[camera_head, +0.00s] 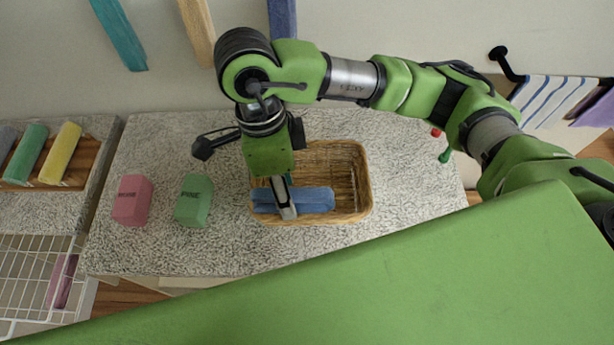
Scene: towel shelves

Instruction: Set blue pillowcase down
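The blue pillowcase (318,199) is a long folded roll lying along the front side inside the wicker basket (362,208) on the speckled counter. My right arm reaches in from the right, and its gripper (285,205) points down at the left half of the pillowcase. A grey finger lies across the blue cloth. The far finger is mostly hidden, so whether the fingers grip the cloth or stand apart is unclear. My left gripper is not in view.
Rolled towels (58,155) lie in a wooden tray at far left, above a white wire rack (35,280). Small red and green items (445,155) lie at right.

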